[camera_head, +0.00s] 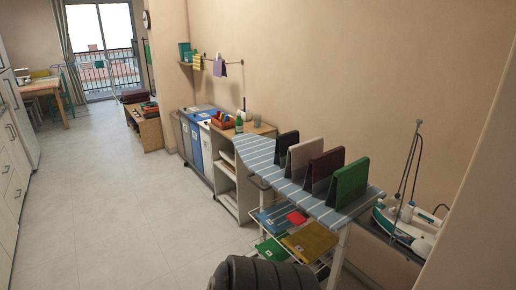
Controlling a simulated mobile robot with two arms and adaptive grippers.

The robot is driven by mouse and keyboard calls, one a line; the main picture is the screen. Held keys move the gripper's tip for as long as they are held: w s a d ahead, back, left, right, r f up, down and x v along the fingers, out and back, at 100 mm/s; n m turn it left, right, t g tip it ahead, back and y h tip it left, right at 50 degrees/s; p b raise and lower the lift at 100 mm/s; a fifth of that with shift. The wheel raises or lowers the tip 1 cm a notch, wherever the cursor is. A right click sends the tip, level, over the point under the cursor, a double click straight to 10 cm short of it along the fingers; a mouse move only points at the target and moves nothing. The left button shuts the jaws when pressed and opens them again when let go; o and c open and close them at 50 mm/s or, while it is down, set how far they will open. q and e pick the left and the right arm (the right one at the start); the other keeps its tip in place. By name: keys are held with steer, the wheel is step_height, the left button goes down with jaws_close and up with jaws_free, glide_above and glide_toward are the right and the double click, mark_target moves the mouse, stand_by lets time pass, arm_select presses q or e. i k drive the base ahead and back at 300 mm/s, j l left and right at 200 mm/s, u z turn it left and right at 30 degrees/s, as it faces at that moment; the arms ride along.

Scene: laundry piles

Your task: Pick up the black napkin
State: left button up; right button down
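A black folded cloth (287,145), which looks like the black napkin, stands upright on the blue-and-white striped ironing board (252,150). It is the farthest in a row of standing folded cloths. A beige cloth (304,156) stands just in front of it, then a maroon cloth (325,172), then a green cloth (349,181) nearest to me. The lower part of the black cloth is partly hidden by the beige one. Neither of my grippers shows in this view.
Lower racks under the board hold folded cloths, including a yellow one (309,241). An iron station (408,222) stands at the right by the wall. Bins (196,138) and a shelf unit (228,170) stand beyond the board. The tiled floor (125,200) at left is clear.

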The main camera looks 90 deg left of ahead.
mark_target(283, 141)
steer(key=u, duration=2.55)
steer(key=i+j, duration=0.2)
steer(key=i+j+z, duration=0.1)
steer(key=j, duration=0.35)
steer(key=i, duration=0.1)
